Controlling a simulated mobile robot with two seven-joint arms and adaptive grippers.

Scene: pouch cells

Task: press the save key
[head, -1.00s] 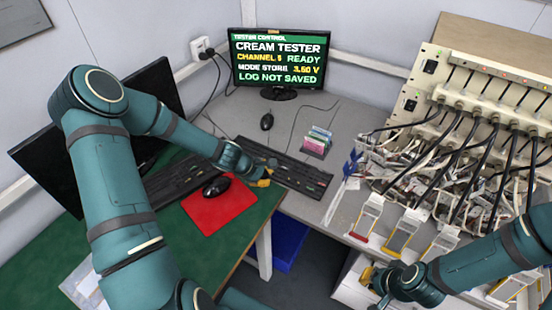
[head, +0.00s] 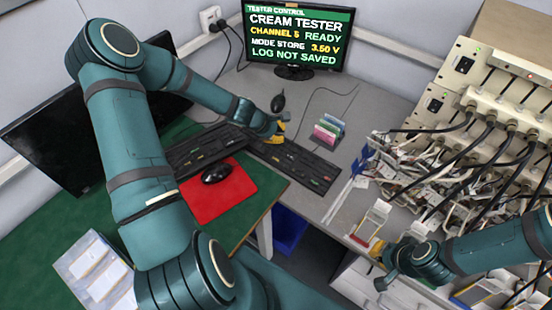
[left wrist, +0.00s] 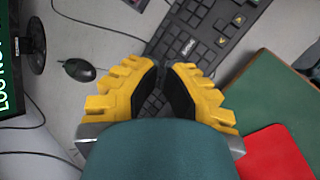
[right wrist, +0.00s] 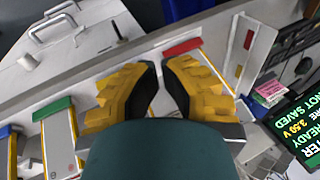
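A black keyboard (head: 300,165) lies on the grey desk below the tester monitor (head: 297,40), which reads LOG NOT SAVED. It also shows in the left wrist view (left wrist: 205,32), with a few yellow-marked keys. I cannot tell which key is the save key. My left gripper (head: 281,128) is above the left end of this keyboard. Its yellow fingers are together and empty in the left wrist view (left wrist: 163,68); contact with keys cannot be told. My right gripper (right wrist: 159,64) is also together and empty, near the front edge of the desk at the right.
A second keyboard (head: 205,150) and a mouse (head: 216,172) on a red mat (head: 230,200) lie to the left. Another mouse (head: 277,103) sits behind my left gripper. A cabled tester rack (head: 470,75) fills the right.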

